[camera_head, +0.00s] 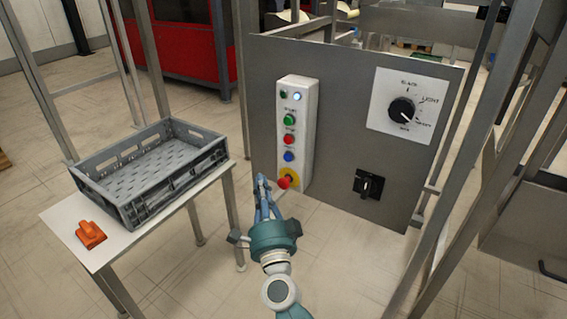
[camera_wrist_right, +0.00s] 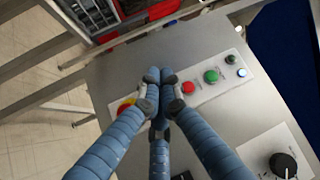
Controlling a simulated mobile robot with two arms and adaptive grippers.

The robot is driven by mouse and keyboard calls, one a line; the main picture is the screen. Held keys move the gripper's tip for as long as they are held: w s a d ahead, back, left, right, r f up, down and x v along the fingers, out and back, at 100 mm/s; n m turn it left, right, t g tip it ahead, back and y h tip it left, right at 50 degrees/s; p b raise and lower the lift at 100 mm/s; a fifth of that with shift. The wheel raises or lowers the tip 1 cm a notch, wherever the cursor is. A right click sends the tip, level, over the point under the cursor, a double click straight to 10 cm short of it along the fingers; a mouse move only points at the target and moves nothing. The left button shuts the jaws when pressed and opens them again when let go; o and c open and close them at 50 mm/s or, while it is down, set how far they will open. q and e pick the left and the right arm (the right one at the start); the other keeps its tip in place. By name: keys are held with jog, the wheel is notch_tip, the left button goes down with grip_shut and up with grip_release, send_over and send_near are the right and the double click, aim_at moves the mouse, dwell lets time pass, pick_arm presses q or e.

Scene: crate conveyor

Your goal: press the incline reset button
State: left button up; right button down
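A white control box (camera_head: 311,130) on a grey panel carries a green button (camera_head: 289,120), a red button (camera_head: 289,139), a blue button (camera_head: 288,156) and a red emergency stop on yellow (camera_head: 285,181). The labels are too small to read, so I cannot tell which is incline reset. My right gripper (camera_head: 262,181) is in front of the box's lower end, left of the emergency stop. In the right wrist view its blue fingertips (camera_wrist_right: 160,76) are together and empty. They overlap the box near the blue button (camera_wrist_right: 171,79), partly hiding it; contact cannot be told. My left gripper is out of view.
The grey panel (camera_head: 350,70) also has a dial (camera_head: 401,109) and a black rotary switch (camera_head: 369,184) at right. A grey crate (camera_head: 150,170) and an orange object (camera_head: 90,234) sit on a white table at left. Metal posts stand at right.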

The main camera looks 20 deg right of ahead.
aim_at(287, 158)
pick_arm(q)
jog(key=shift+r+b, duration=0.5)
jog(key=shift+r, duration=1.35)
pick_arm(e)
jog(key=w+d, duration=0.5)
jog(key=d, duration=0.2)
jog(key=shift+w, duration=0.25)
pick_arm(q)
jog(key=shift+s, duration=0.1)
pick_arm(e)
jog(key=shift+d, duration=0.1)
jog(key=shift+w+d, duration=0.25)
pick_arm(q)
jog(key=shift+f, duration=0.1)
pick_arm(e)
jog(key=shift+w+d, duration=0.1)
